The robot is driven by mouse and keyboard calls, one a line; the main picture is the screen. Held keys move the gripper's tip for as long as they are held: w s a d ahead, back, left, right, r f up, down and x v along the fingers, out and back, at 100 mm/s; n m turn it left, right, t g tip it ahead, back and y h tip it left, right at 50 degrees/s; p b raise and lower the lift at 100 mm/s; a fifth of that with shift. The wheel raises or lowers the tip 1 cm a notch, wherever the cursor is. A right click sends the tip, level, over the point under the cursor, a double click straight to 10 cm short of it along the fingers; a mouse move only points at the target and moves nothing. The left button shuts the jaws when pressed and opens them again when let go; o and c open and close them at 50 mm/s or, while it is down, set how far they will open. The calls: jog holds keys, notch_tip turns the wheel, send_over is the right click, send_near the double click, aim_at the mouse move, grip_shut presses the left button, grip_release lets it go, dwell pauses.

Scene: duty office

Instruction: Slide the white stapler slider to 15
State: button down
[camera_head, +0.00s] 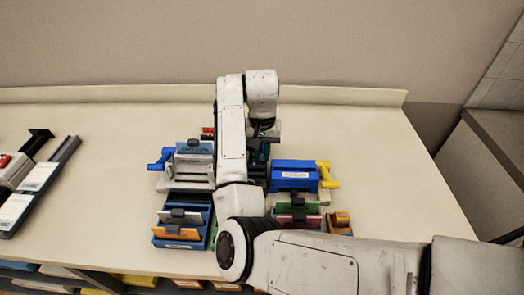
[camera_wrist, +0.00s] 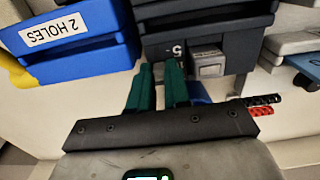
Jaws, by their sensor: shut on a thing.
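A dark grey device (camera_wrist: 205,25) with a printed "5" fills the upper middle of the wrist view. A light grey block (camera_wrist: 208,64) sits on its near edge, beside the number. My gripper (camera_wrist: 159,72) has its two green fingers close together at that edge, left of the block. They are shut on a small part that is mostly hidden between them. I cannot tell for sure whether this part is the slider. In the head view my arm covers most of the device, and my gripper (camera_head: 261,150) is partly hidden behind the arm.
A blue "2 HOLES" punch (camera_wrist: 80,35) stands close on the left in the wrist view; it also shows in the head view (camera_head: 295,176). A grey device with a blue lever (camera_head: 187,171) stands left of my arm. Blue trays (camera_head: 181,232) lie in front. The desk's back is clear.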

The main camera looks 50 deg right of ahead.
jog(key=shift+w+d+p, duration=0.4)
jog(key=shift+w+d, duration=0.3)
jog(key=shift+d, duration=0.1)
jog(key=shift+r, duration=0.1)
jog(key=c, duration=1.4)
grip_release()
jog(key=shift+d, duration=0.15)
jog(key=shift+o, duration=0.2)
notch_tip(320, 180, up, 11)
jog(key=p, duration=0.1)
jog(key=shift+f, duration=0.2)
